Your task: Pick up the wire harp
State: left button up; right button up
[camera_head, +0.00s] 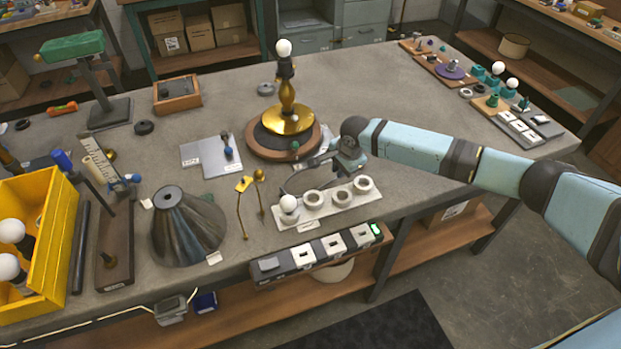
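The wire harp (240,212) appears as thin brass-coloured wire with a small gold piece at its top. It lies on the workbench between the dark cone shade and the white socket strip. A second thin brass piece with a round top (260,188) is close on its right; I cannot tell whether the two are joined. My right gripper (287,178) reaches in from the right, low over the bench behind the socket strip. Its two dark fingers look spread and empty, pointing left toward the brass wire, with a gap between. My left gripper is out of view.
A brass lamp base with a bulb (285,104) stands just behind my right gripper. A white socket strip (312,218) is in front of it. The cone shade (185,228) and yellow bin (52,245) are left. The bench's right middle is mostly clear beneath my arm.

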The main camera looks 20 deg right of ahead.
jog(key=shift+x, duration=1.55)
grip_shut()
